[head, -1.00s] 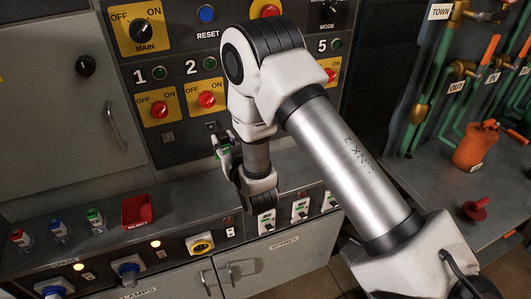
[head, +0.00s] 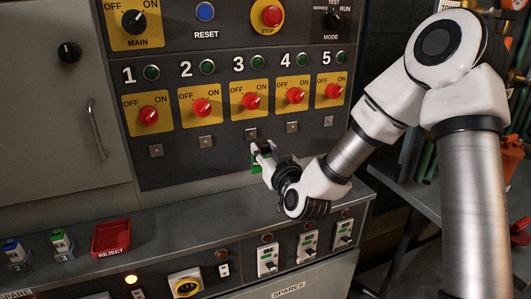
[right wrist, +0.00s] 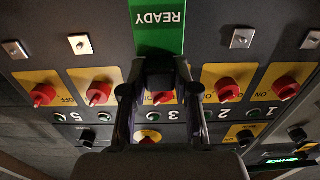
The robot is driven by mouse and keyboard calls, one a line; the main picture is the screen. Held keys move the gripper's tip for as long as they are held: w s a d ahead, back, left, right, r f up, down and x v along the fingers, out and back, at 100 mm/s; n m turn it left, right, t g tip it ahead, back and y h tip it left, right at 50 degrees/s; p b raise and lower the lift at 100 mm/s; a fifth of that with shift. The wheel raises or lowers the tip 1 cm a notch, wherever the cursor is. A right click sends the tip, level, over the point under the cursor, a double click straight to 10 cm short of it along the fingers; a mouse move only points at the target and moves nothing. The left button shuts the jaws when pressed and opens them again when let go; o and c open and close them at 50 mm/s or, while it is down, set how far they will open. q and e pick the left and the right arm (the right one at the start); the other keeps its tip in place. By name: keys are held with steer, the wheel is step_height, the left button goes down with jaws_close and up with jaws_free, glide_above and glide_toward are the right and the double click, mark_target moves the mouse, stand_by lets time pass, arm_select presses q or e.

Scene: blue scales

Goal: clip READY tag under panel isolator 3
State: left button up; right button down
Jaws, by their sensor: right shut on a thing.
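My right gripper (head: 259,150) is at the panel, just below the small metal clip (head: 251,134) under isolator 3 (head: 251,101). It is shut on the green READY tag (head: 256,164), which is partly hidden by the fingers in the head view. In the right wrist view, turned upside down, the fingertips (right wrist: 160,68) grip one end of the READY tag (right wrist: 157,28), and the tag lies over the spot in line with isolator 3. I cannot tell whether the tag touches the clip. My left gripper is not in view.
Clips for isolators 2 (head: 205,142) and 4 (head: 292,127) are bare on either side. Below, a sloping ledge carries a red REJECT tray (head: 112,238) and two spare tags or switches (head: 62,243). A grey cabinet door with a handle (head: 104,130) stands at left.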

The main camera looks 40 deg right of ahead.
steer(key=shift+x, duration=2.6)
steer(key=shift+w+d, duration=0.1)
steer(key=shift+w, duration=0.35)
steer(key=c, duration=0.8)
jaws_free()
steer(key=v, duration=0.7)
steer(key=shift+s, duration=0.15)
